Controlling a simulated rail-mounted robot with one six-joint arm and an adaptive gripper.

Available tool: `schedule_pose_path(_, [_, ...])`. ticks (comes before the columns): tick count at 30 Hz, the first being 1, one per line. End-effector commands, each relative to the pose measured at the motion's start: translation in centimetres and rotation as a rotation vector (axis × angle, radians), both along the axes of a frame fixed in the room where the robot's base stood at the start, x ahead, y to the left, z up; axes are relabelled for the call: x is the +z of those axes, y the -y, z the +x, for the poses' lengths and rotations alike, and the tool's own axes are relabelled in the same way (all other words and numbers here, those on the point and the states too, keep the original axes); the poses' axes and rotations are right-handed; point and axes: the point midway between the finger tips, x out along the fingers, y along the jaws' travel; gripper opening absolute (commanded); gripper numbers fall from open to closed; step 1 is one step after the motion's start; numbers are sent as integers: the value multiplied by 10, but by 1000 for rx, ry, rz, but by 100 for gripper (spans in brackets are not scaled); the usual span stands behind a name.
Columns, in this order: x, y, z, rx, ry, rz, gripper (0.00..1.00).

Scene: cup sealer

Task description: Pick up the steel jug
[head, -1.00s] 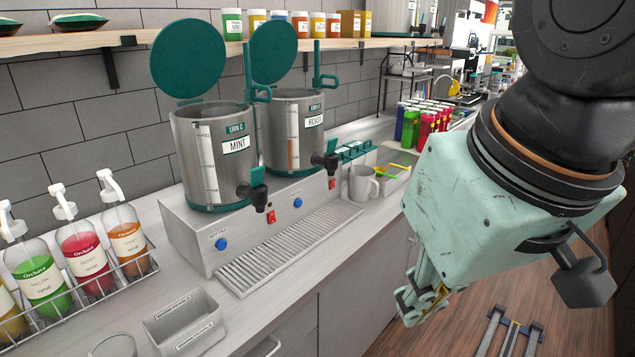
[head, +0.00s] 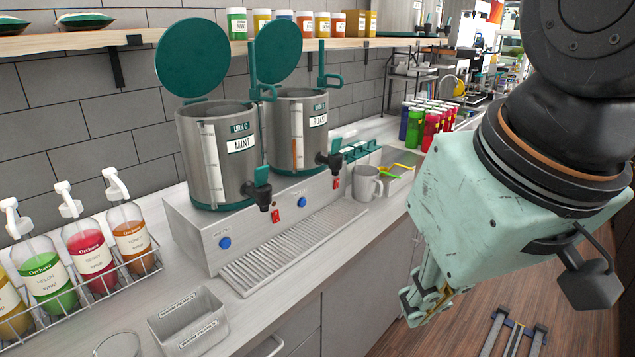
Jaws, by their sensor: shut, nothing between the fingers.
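The steel jug (head: 366,183) appears to be the grey metal vessel with a side handle. It stands upright on the counter just past the right end of the drip tray, beside the two-urn dispenser. My gripper (head: 425,316) hangs over the floor in front of the counter, right of and lower in the picture than the jug. It points downward, shut and empty, apart from the jug. Nothing covers the jug.
The dispenser (head: 210,243) with mint and roast urns stands left of the jug. A bin (head: 397,172) with coloured items and several coloured bottles (head: 430,128) stand behind it. Syrup bottles (head: 88,257) and a small metal box (head: 188,318) are at left. A shelf (head: 180,45) runs above.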

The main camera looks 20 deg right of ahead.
Motion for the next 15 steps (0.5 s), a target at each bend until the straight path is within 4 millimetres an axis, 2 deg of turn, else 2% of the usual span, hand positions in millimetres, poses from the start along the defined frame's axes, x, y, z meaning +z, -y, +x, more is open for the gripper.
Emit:
schedule_pose_path(3, [0,0,0,0,0,0,2])
schedule_pose_path(11, [0,0,0,0,0,0,25])
schedule_pose_path(15, [0,0,0,0,0,0,25])
